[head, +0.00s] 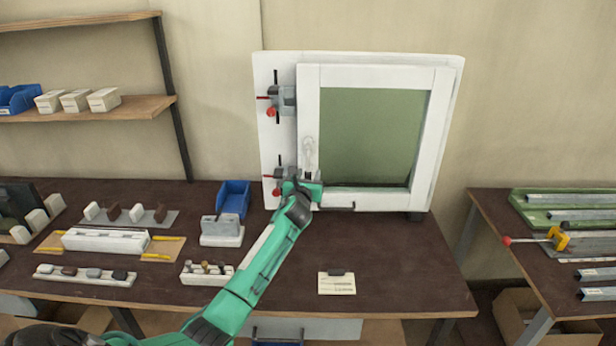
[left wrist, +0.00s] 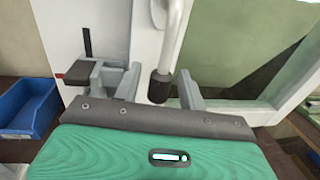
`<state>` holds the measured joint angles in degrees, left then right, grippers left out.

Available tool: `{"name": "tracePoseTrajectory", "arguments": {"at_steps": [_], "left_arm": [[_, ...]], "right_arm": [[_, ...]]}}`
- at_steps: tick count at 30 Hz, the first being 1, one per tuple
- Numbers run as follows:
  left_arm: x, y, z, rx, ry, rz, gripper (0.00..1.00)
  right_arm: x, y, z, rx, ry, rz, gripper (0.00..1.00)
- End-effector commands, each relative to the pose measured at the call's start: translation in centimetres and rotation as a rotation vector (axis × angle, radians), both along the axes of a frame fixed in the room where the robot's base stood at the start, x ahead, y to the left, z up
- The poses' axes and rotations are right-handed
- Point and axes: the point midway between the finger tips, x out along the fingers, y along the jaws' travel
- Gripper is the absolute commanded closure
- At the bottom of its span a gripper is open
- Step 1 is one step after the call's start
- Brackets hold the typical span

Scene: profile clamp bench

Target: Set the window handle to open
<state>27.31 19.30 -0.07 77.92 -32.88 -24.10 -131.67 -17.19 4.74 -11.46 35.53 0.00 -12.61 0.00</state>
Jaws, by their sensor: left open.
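The window (head: 382,76) has a white frame and green pane and stands upright on a white board at the back of the bench. Its handle (head: 309,150) sits on the left frame member; in the left wrist view the handle (left wrist: 171,40) is a pale lever hanging down, with a dark lower end. My left gripper (head: 303,184) is at the lower end of the handle, covering it in the head view. In the left wrist view the open left gripper (left wrist: 160,88) has a finger on either side of the dark end; contact cannot be told. My right gripper is not in view.
Two red-tipped clamps, an upper (head: 283,100) and a lower (head: 279,176), sit left of the window. A blue bin (head: 233,197) stands nearby on the bench. A small card stand (head: 337,284) lies in front. The bench right of it is clear.

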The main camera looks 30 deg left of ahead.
Motion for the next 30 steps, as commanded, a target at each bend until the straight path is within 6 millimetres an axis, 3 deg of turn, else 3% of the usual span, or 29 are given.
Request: {"name": "tracePoseTrajectory", "arguments": {"at_steps": [1,7,20,30], "left_arm": [[0.0,0.0,0.0,0.0,0.0,0.0,0.61],[0.0,0.0,0.0,0.0,0.0,0.0,1.0],[0.2,-0.3,-0.2,-0.039,-0.025,0.0,1.0],[1.1,-1.9,-0.1,-0.239,-0.149,-0.001,1.0]], "right_arm": [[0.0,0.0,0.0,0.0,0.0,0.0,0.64],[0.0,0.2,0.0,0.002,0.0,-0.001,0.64],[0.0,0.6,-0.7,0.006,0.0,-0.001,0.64],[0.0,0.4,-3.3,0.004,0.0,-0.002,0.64]]}}
